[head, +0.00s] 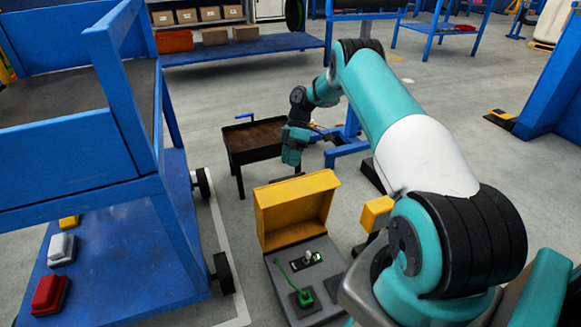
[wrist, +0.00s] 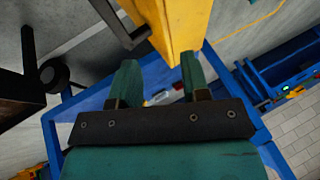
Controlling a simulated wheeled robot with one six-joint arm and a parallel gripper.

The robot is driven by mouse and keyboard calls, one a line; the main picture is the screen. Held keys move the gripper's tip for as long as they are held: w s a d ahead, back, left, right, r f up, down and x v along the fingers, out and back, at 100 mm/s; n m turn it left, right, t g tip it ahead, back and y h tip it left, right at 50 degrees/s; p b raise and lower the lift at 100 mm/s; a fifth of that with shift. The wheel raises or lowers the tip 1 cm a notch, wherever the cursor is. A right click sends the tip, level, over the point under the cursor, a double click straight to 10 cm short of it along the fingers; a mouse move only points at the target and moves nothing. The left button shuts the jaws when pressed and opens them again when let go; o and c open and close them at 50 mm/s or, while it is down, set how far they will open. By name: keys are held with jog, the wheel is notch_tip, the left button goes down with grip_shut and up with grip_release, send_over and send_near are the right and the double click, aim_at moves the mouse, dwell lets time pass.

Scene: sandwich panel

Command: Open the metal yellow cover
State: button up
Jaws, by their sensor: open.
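The yellow metal cover (head: 293,208) stands raised at the back edge of a grey panel box (head: 335,262), its hollow inside facing my head camera. The uncovered panel shows a small module with a grey knob (head: 307,258) and a green cable with a green plug (head: 304,297). My gripper (head: 292,160) is above and behind the cover in the head view. In the wrist view the gripper (wrist: 160,76) has its two teal fingers apart with nothing visible held between them. The cover (wrist: 180,22) and its dark handle (wrist: 118,25) lie just beyond the fingertips. I cannot tell whether they touch.
A blue cart (head: 120,245) with red, white and yellow boxes stands on the left. A dark metal tray stand (head: 255,140) is behind the gripper. A yellow block (head: 376,213) stands right of the cover. Open grey floor lies farther back.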

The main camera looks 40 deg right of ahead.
notch_tip(320, 180, up, 11)
jog(key=p, duration=0.4)
